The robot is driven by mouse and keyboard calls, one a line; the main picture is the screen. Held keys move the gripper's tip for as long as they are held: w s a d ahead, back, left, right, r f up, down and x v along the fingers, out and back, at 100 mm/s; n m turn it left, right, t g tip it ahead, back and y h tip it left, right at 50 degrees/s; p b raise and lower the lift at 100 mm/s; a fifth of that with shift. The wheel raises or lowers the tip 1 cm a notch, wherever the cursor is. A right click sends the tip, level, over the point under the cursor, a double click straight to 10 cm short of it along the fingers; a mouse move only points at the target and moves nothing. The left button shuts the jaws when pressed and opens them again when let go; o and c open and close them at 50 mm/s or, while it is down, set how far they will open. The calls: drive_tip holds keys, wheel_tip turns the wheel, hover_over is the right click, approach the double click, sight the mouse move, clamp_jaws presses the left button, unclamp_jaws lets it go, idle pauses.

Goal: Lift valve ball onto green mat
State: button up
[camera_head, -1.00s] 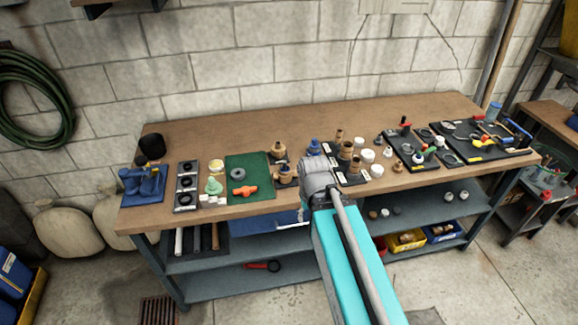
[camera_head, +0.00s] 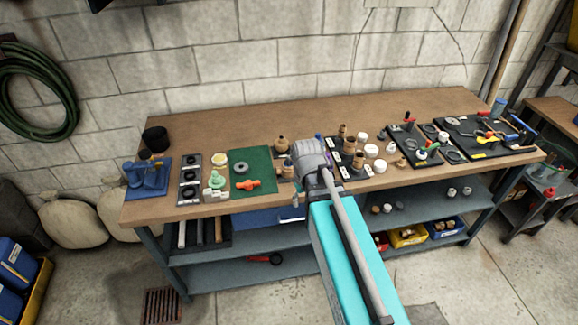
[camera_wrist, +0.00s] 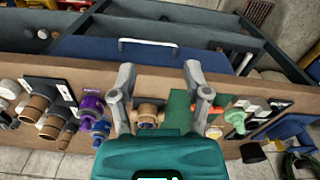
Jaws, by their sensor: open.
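The green mat (camera_head: 265,158) lies on the bench left of centre. It carries a grey ring-shaped part (camera_head: 240,168) and an orange handle (camera_head: 249,184). In the wrist view, part of the mat (camera_wrist: 179,108) shows just right of a tan brass fitting (camera_wrist: 148,112). My gripper (camera_wrist: 159,70) is open and empty, its fingers spread on either side of that fitting, above the bench. In the head view, my wrist hides the fingers and part of the bench right of the mat. I cannot tell for certain which part is the valve ball.
Purple and blue fittings (camera_wrist: 92,106) stand close to the left finger in the wrist view. Black trays (camera_head: 408,143) with tools and parts fill the right of the bench. A pale green part (camera_head: 216,180) stands left of the mat. The bench's back strip is clear.

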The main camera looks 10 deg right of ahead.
drive_tip(key=w+r+n+p, duration=0.3)
drive_tip(key=w+n, duration=0.5)
drive_tip(key=w, duration=0.5)
drive_tip(key=w+r+n+p, duration=0.3)
drive_tip(key=w+n, duration=0.6)
drive_tip(key=w, duration=0.4)
drive_tip(key=shift+w+r+n, duration=0.15)
drive_tip(key=shift+r+n, duration=0.15)
drive_tip(key=shift+r, duration=0.1)
drive_tip(key=shift+f, duration=0.1)
drive_tip(key=b, duration=0.8)
hover_over(288, 165)
drive_tip(key=w, duration=0.1)
wheel_tip(288, 165, down, 8)
drive_tip(key=shift+f, duration=0.2)
drive_tip(key=shift+f, duration=0.15)
drive_tip(key=shift+s+f+b, duration=0.1)
drive_tip(key=shift+f+b, duration=2.35)
drive_tip(key=shift+b, duration=0.25)
clamp_jaws()
